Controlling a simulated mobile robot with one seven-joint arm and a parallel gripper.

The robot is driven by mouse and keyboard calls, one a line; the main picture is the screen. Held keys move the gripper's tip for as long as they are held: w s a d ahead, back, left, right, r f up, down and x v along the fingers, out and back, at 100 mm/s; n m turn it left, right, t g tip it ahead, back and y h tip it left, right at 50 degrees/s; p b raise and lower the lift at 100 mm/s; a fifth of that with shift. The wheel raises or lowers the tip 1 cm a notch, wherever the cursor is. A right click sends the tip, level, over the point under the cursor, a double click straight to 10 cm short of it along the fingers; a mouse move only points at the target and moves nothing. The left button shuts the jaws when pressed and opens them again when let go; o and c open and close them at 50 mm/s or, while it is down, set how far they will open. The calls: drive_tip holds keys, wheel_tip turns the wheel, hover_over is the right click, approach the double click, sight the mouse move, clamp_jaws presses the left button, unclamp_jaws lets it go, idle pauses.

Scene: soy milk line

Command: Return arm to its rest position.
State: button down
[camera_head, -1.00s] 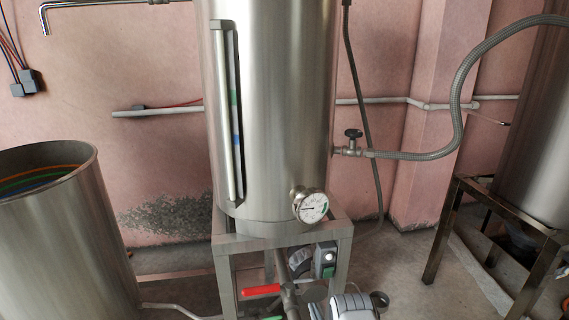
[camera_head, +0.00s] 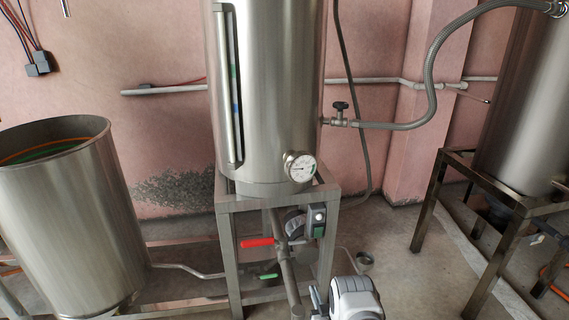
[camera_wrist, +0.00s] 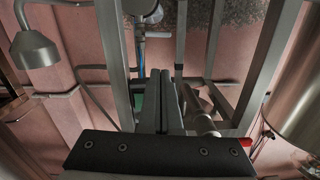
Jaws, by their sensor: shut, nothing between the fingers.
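My gripper (camera_wrist: 162,78) shows in the wrist view with its two dark fingers side by side, shut with nothing between them. It points toward the metal stand frame of the central tank, with a red valve handle (camera_wrist: 245,142) at its lower right. In the head view a white and grey part of my arm shows at the bottom edge, right of centre. The gripper itself cannot be made out there.
A steel tank (camera_head: 268,90) with a gauge (camera_head: 300,167) stands on a metal frame (camera_head: 226,240). Below it are a red-handled valve (camera_head: 258,243) and pipes. An open vat (camera_head: 75,210) stands left, another tank (camera_head: 525,120) right. A hose (camera_head: 428,85) runs between the tanks.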

drive_tip(key=w+d+r+g+h, duration=0.1)
drive_tip(key=w+r, duration=0.4)
drive_tip(key=r, duration=0.4)
drive_tip(key=w+d+r+g+h, duration=0.1)
drive_tip(key=w+r, duration=0.4)
drive_tip(key=r, duration=0.4)
drive_tip(key=s+d+r+g+h, duration=0.1)
drive_tip(key=s+r+g, duration=0.15)
drive_tip(key=r, duration=1.45)
drive_tip(key=s+d+r+m+g, duration=0.1)
drive_tip(key=s+r+g, duration=0.2)
drive_tip(key=s+r, duration=1.5)
drive_tip(key=s+g, duration=0.4)
drive_tip(key=s, duration=2.4)
wheel_tip(320, 180, up, 27)
drive_tip(key=p, duration=2.8)
drive_tip(key=shift+s+a+r+h, duration=0.2)
drive_tip(key=shift+s+h, duration=0.1)
drive_tip(key=shift+s, duration=0.15)
